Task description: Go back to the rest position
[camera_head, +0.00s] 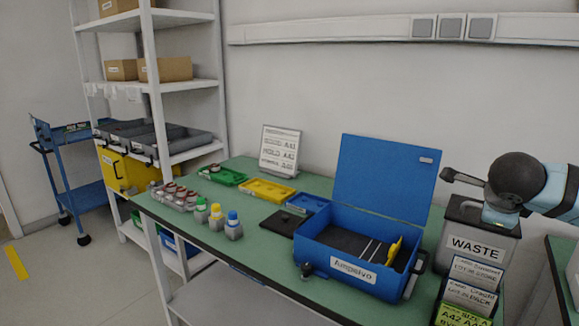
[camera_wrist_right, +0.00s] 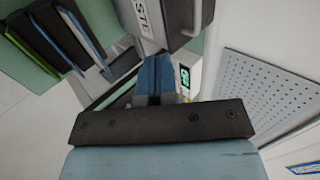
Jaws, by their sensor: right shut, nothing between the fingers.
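My right arm comes in from the right in the head view, in front of and above the grey waste bin (camera_head: 481,225). In the right wrist view my right gripper (camera_wrist_right: 155,62) has its two blue fingers together with nothing between them. The bin also shows at the top of the wrist view (camera_wrist_right: 178,18), just beyond the fingertips. In the head view I cannot make out the fingertips. My left gripper is not in view.
The green workbench (camera_head: 262,262) carries an open blue case (camera_head: 372,180), a yellow tray (camera_head: 268,190), bottles (camera_head: 233,224) and a sign (camera_head: 279,150). Labelled card holders (camera_head: 470,292) stand before the bin. A shelf rack (camera_head: 160,90) and blue cart (camera_head: 72,170) stand left.

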